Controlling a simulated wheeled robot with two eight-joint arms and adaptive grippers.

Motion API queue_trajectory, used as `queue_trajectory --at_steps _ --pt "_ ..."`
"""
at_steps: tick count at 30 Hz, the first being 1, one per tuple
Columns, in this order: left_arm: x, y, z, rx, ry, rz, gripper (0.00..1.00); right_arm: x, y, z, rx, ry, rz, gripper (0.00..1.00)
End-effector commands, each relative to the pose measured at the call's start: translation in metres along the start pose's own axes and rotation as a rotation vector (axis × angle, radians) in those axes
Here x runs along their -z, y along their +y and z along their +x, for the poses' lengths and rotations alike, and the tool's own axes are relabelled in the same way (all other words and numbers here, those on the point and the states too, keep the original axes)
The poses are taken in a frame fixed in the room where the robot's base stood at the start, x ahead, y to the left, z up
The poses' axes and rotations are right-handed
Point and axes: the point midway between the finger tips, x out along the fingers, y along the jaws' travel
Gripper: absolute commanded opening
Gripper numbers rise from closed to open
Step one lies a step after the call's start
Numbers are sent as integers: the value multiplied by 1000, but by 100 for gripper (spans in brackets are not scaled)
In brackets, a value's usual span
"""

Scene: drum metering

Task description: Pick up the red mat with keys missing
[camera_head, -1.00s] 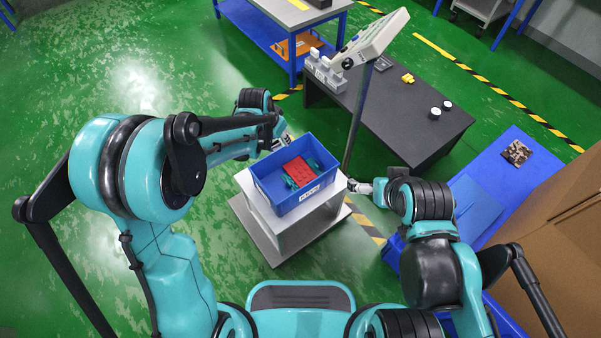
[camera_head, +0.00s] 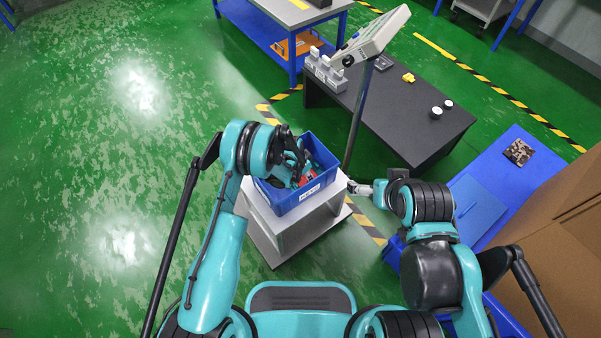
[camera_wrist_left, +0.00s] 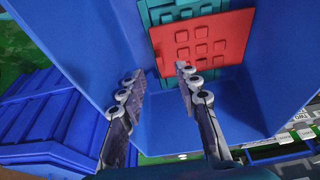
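The red mat (camera_wrist_left: 203,42) has rows of raised square keys. It lies in the blue bin (camera_head: 325,157) on top of teal mats (camera_wrist_left: 165,12). In the head view a small part of the red mat (camera_head: 307,177) shows; my left arm hides the rest. My left gripper (camera_wrist_left: 160,82) is open, its two fingers apart over the bin. The right fingertip overlaps the red mat's lower edge in the picture; I cannot tell whether it touches. Nothing is between the fingers. My right gripper (camera_head: 358,188) is right of the bin, small and partly hidden; its opening is unclear.
The bin stands on a white stand (camera_head: 290,235). A post with a tilted scale display (camera_head: 370,38) rises close behind the bin. A dark table (camera_head: 400,115) with small items is behind it. A blue table (camera_head: 515,180) and cardboard box (camera_head: 560,235) are at right.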

Motion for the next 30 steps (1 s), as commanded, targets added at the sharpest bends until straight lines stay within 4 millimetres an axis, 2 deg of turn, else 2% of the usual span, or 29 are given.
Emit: queue_trajectory --at_steps 9,17,21,30 --pt "3 0 46 2 0 -1 33 -16 0 22 0 0 0 99" --pt "4 0 48 2 0 -2 33 -15 0 21 0 0 0 99" --pt "4 0 48 2 0 -2 0 -15 0 21 0 0 0 99" --pt "4 0 48 2 0 -2 0 -15 0 21 0 0 0 99"
